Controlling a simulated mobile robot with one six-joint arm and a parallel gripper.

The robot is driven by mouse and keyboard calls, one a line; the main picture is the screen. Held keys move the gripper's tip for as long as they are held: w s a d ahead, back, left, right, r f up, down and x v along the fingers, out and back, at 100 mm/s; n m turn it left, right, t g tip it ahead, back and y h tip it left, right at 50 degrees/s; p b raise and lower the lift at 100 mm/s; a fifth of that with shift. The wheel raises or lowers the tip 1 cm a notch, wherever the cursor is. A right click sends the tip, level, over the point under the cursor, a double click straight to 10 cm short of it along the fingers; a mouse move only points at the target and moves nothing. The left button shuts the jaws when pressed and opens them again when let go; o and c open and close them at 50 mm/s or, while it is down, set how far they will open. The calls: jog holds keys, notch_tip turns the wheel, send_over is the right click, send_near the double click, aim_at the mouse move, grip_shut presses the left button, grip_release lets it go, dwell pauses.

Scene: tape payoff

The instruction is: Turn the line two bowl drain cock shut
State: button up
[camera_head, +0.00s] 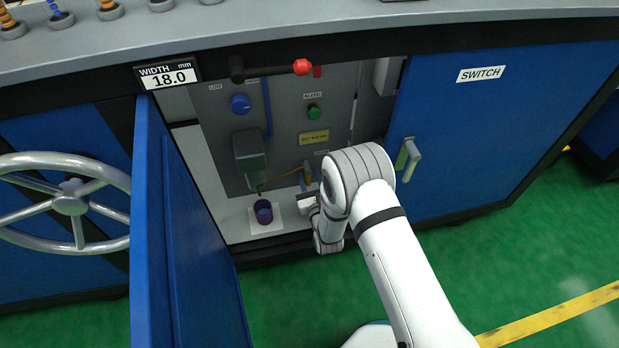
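Inside the open cabinet, a dark grey-green bowl-like housing (249,150) hangs on the grey back panel. My gripper (306,203) is low in the cabinet opening, right of a purple cup (263,212). My own white arm partly hides it, and its fingers are too small to tell open from shut.
The cup stands on a white pad (282,224). An open blue door (180,230) bounds the left; a closed blue door (480,130) with a handle (412,158) is right.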

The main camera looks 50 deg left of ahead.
aim_at(309, 148)
notch_tip(309, 148, up, 10)
jog(key=p, duration=0.4)
jog(key=shift+f, duration=0.1)
jog(key=shift+w+d+p, duration=0.1)
jog(key=shift+p, duration=0.2)
